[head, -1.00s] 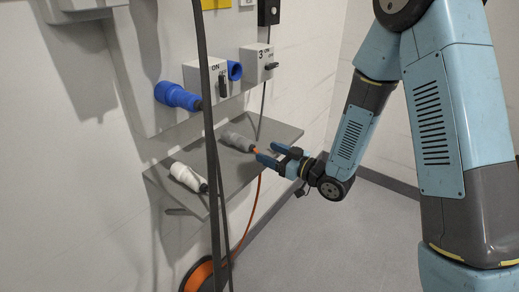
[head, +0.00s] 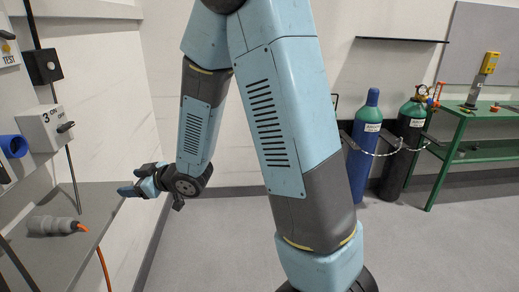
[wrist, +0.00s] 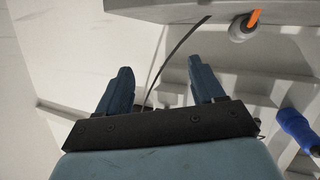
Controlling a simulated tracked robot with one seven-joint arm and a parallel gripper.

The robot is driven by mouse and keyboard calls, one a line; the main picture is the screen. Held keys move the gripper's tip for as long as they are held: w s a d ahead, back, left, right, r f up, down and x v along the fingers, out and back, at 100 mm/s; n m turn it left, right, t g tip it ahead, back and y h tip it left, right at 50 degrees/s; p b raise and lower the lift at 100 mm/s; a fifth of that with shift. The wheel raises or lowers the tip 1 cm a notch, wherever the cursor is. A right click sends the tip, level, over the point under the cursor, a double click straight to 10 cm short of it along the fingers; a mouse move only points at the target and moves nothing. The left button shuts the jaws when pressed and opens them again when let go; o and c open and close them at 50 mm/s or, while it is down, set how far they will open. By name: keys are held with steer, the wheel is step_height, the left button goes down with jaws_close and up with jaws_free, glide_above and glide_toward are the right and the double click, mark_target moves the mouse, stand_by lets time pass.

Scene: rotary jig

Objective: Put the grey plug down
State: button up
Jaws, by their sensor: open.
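The grey plug (head: 50,225) lies on its side on the grey shelf (head: 88,205) in the head view, its orange cable running off to the right and down over the edge. In the wrist view the plug (wrist: 240,33) shows at the top right with its orange cable. My gripper (head: 128,190) is open and empty, right of the plug and apart from it, near the shelf's right edge. In the wrist view the two blue fingers of my gripper (wrist: 160,84) stand apart with nothing between them.
A blue socket (head: 14,146) and a switch box (head: 44,128) are on the wall panel above the shelf. Gas cylinders (head: 362,150) and a green bench (head: 470,113) stand right. The floor between is clear.

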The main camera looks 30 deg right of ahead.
steer(key=s+d+r+m+h, duration=0.3)
steer(key=d+r+h, duration=0.25)
steer(key=d, duration=0.45)
steer(key=s+d+r+m+h, duration=0.2)
steer(key=d+r+m+h, duration=0.3)
steer(key=d, duration=0.5)
steer(key=s+d+r+m+g, duration=0.1)
steer(key=s+d+r+g, duration=0.1)
steer(key=s, duration=0.8)
steer(key=s+d+r+m+g, duration=0.2)
steer(key=s+d+r, duration=0.1)
steer(key=s, duration=0.7)
steer(key=shift+s+d+r+m, duration=0.3)
steer(key=shift+s+d+r, duration=0.1)
steer(key=shift+d, duration=0.3)
